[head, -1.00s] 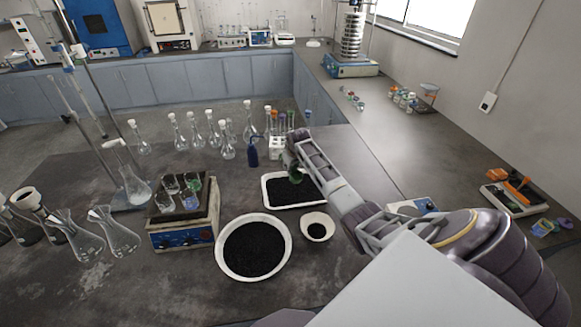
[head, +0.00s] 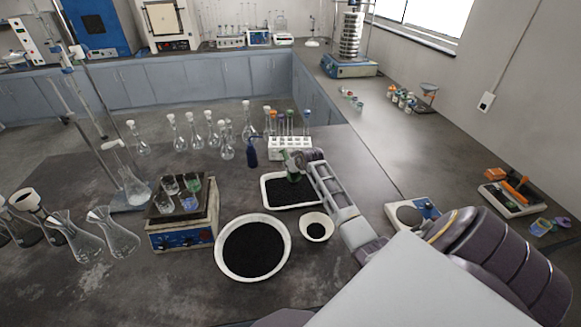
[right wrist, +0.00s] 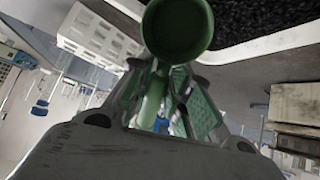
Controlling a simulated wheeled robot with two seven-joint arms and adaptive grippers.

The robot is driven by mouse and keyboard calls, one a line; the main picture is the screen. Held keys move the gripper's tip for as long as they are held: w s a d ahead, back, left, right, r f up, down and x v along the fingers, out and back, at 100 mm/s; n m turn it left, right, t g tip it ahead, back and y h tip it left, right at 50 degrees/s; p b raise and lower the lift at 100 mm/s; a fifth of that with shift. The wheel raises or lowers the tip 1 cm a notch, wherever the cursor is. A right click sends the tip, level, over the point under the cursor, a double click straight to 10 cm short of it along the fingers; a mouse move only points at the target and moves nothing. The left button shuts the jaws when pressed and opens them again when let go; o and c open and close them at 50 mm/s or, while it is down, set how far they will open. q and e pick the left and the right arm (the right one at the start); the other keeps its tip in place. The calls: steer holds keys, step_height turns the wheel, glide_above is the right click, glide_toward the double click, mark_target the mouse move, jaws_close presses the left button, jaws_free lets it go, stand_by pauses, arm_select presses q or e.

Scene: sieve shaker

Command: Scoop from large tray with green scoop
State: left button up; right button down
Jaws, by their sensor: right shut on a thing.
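The large white tray (head: 272,205) holds a bed of black granules and lies on the dark bench in the head view. My right gripper (head: 300,157) is at the tray's far right side. It is shut on the green scoop, whose round cup (right wrist: 178,28) fills the top middle of the right wrist view. In the head view the scoop (head: 293,171) looks small, over the far part of the tray. I cannot tell whether it touches the granules. The tray's white rim (right wrist: 262,46) also shows in the right wrist view. My left gripper is not in view.
A large round white bowl (head: 218,262) and a small bowl (head: 317,217), both with black granules, stand nearer. A white tube rack (head: 290,151), a blue bottle (head: 252,156) and several flasks stand behind the tray. A hotplate (head: 182,229) with beakers is left.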

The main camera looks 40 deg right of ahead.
steer(key=shift+w+r+t, duration=0.2)
steer(key=shift+r+t, duration=0.2)
steer(key=shift+s+f+t, duration=0.1)
steer(key=shift+f+t, duration=0.1)
steer(key=shift+t, duration=0.1)
steer(key=shift+s+f, duration=0.25)
steer(key=shift+f, duration=0.15)
steer(key=shift+s+f+t, duration=0.15)
steer(key=shift+f+t, duration=0.05)
steer(key=shift+t, duration=0.5)
steer(key=shift+f+t, duration=0.15)
steer(key=shift+t, duration=0.15)
steer(key=shift+s+f+t+h, duration=0.1)
steer(key=shift+t+h, duration=0.2)
steer(key=shift+t, duration=0.4)
steer(key=shift+s+f+t, duration=0.15)
steer(key=shift+f+t, duration=0.05)
steer(key=shift+t, duration=0.1)
